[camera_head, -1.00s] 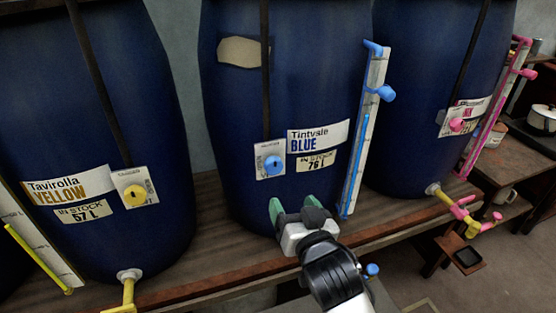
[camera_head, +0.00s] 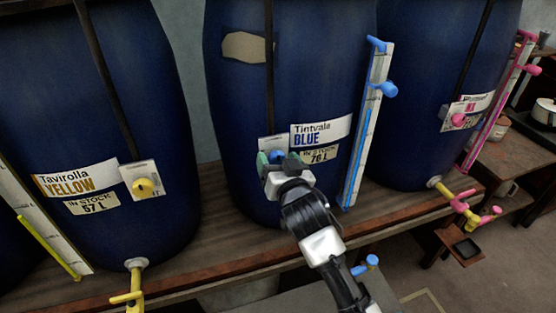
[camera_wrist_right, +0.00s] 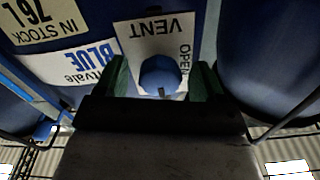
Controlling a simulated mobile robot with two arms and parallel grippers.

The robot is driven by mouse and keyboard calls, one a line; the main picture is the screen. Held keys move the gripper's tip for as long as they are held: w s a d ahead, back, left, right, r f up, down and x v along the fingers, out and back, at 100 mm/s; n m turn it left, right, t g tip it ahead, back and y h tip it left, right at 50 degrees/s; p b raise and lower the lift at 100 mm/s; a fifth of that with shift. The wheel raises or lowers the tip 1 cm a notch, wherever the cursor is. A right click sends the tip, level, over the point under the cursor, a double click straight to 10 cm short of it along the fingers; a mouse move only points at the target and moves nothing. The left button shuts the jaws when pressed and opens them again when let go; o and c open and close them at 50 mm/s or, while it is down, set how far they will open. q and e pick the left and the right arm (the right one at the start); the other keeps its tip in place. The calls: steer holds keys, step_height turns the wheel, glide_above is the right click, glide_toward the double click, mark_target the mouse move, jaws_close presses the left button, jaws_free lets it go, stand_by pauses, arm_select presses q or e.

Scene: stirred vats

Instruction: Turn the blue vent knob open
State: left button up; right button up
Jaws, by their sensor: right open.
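The blue vent knob (camera_head: 277,156) is on a white plate on the middle vat (camera_head: 235,105), left of its Tintvale BLUE label (camera_head: 320,132). My right gripper (camera_head: 278,160) is open in front of the knob, with a green finger on either side of it. In the right wrist view the round blue knob (camera_wrist_right: 160,75) sits between the open fingers (camera_wrist_right: 160,80), with gaps on both sides. The plate (camera_wrist_right: 150,35) reads VENT and OPEN, upside down. The gripper hides part of the plate in the head view. My left gripper is not in view.
A sight tube with a blue knob (camera_head: 388,88) stands right of the middle vat. Vats with a yellow knob (camera_head: 144,187) and a pink knob (camera_head: 458,120) flank it. The wooden shelf (camera_head: 215,240) runs below. A blue tap handle (camera_head: 371,261) is near my arm.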

steer(key=c, duration=0.9)
